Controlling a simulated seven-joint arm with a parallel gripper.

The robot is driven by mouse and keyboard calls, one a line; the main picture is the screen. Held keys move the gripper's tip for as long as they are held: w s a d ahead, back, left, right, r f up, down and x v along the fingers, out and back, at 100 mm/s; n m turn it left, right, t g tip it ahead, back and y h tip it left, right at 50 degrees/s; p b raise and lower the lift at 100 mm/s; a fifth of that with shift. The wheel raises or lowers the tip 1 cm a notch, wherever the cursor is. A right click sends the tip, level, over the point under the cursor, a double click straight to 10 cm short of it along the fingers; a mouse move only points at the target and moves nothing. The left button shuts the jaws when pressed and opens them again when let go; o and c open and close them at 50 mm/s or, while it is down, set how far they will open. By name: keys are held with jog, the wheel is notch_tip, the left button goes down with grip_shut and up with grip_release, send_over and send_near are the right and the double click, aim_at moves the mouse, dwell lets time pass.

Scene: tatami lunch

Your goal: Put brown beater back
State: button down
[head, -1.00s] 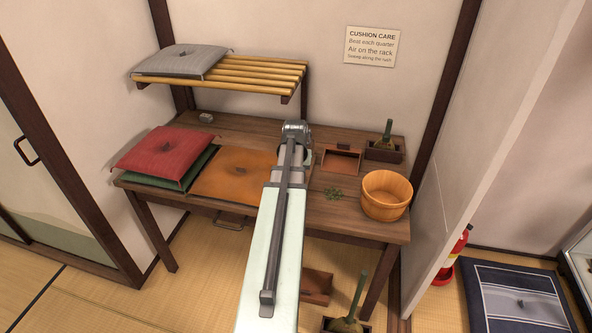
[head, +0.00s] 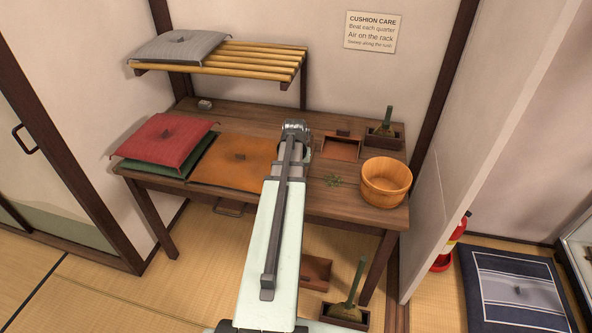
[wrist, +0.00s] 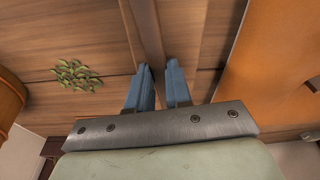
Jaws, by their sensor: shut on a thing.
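My gripper (wrist: 158,75) is shut on a narrow dark brown bar (wrist: 147,30), which runs up between the blue fingers in the wrist view. It looks like the handle of the brown beater; its head cannot be made out. In the head view my gripper (head: 295,130) is above the middle of the wooden table (head: 245,124), and my arm hides what it holds.
An orange cushion (head: 218,172) lies left of the arm, beside a red cushion (head: 165,138) on a green one. A grey cushion (head: 178,47) sits on the slatted rack (head: 258,57). Right are green leaves (head: 332,181), a dustpan (head: 341,149), a hand brush (head: 386,122) and a wooden bucket (head: 386,182).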

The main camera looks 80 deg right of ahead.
jog(key=c, duration=1)
grip_release()
jog(key=shift+o, duration=0.2)
notch_tip(320, 180, up, 14)
jog(key=a, duration=0.2)
jog(key=shift+a+f, duration=0.15)
jog(key=shift+a, duration=0.05)
jog(key=shift+s, duration=0.1)
